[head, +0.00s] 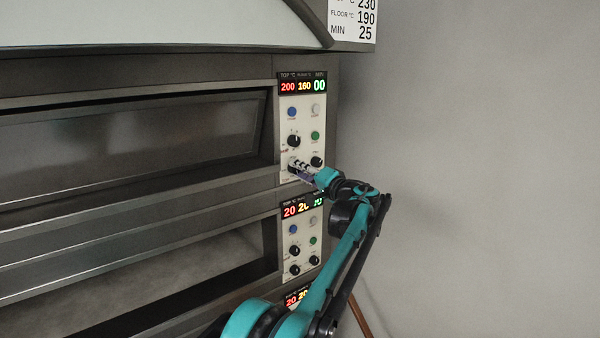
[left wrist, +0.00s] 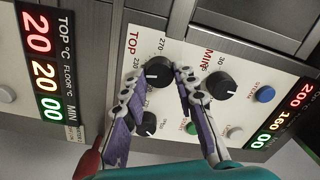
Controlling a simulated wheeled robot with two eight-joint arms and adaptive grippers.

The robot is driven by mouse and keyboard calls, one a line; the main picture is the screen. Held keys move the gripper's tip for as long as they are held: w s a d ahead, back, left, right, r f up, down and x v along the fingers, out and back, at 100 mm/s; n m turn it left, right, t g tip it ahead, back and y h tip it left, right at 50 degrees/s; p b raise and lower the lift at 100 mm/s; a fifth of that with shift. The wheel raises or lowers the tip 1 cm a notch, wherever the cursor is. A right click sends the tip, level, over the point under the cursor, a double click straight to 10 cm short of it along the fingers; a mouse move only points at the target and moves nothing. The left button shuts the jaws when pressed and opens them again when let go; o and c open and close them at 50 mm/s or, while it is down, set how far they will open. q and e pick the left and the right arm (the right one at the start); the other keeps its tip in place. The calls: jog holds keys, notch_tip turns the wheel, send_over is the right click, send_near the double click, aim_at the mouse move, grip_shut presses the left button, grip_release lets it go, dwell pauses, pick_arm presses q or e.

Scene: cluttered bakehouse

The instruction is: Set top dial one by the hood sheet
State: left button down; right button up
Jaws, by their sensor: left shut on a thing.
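The hood sheet (head: 358,18) at the top of the head view reads 230, FLOOR 190 and MIN 25. The upper oven panel (head: 287,125) has a display (head: 303,86) showing 200, 160 and 00. In the left wrist view, the black dial (left wrist: 158,72) beside the word TOP sits between my left gripper's fingers (left wrist: 160,80). In the head view my left gripper (head: 300,168) is at the panel's lower left dial and mostly hides it. The gripper is shut on that dial. My right gripper is in neither view.
Another black dial (left wrist: 222,85), with MIN beside it, is close to one finger. A third dial (left wrist: 147,122) is near the other finger. Blue (head: 292,112) and green (head: 315,135) buttons are on the panel. A second panel (head: 288,240) is below. Bare wall lies right.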

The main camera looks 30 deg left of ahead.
pick_arm(q)
jog(key=shift+m, duration=1.1)
jog(key=c, duration=1.2)
grip_release()
jog(key=shift+d, duration=0.1)
jog(key=v, duration=1.2)
